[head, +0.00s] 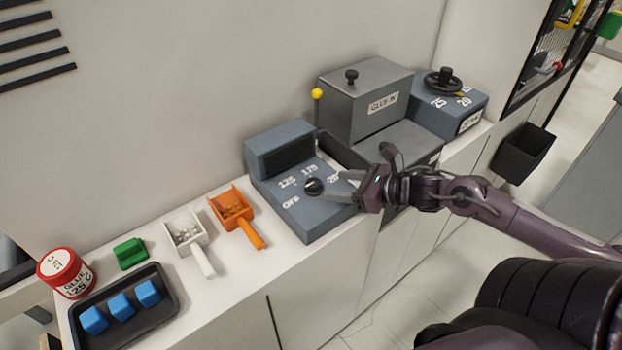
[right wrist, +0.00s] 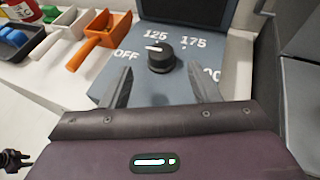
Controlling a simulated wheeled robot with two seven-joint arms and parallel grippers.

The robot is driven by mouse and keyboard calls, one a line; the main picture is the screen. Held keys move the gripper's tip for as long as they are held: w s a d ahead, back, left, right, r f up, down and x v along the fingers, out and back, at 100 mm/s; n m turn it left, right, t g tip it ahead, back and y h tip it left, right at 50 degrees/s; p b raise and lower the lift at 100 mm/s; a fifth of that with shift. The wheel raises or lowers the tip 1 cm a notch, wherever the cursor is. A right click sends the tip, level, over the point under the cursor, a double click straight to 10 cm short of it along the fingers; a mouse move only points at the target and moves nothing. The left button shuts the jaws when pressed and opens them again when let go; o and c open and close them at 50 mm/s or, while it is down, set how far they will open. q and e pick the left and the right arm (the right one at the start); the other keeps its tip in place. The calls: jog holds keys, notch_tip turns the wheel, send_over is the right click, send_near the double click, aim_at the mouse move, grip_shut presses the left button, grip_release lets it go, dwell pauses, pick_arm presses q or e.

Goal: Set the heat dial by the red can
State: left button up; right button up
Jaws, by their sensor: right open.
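The heat dial (head: 314,186) is a round black knob on the sloped face of a blue-grey control box (head: 325,215). It also shows in the right wrist view (right wrist: 160,58), with labels OFF, 125, 175 and a partly hidden 200 around it. Its white mark appears to point up-left, between OFF and 125.
An orange scoop (head: 232,209) and a white scoop (head: 187,233) with pellets lie left of the box. A green block (head: 130,253) and a black tray (head: 160,308) with blue blocks are further left. A grey glue machine (head: 365,100) and a handwheel box (head: 450,105) stand right.

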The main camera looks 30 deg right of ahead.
aim_at(316, 183)
jog(key=x, duration=0.2)
jog(key=shift+w+a+f, duration=0.15)
jog(key=shift+w, duration=0.2)
jog(key=x, duration=0.3)
jog(key=shift+w+a+f, duration=0.1)
jog(key=shift+w+f, duration=0.05)
jog(key=shift+w, duration=0.1)
jog(key=shift+w+a+f, duration=0.1)
jog(key=shift+w, duration=0.05)
jog(key=shift+c, duration=0.4)
jog(key=c, duration=0.9)
pick_arm(q)
jog(key=s, duration=0.1)
jog(key=s+d, duration=0.1)
jog(key=shift+s+d+f, duration=0.15)
jog(key=shift+s+d, duration=0.05)
jog(key=shift+s, duration=0.2)
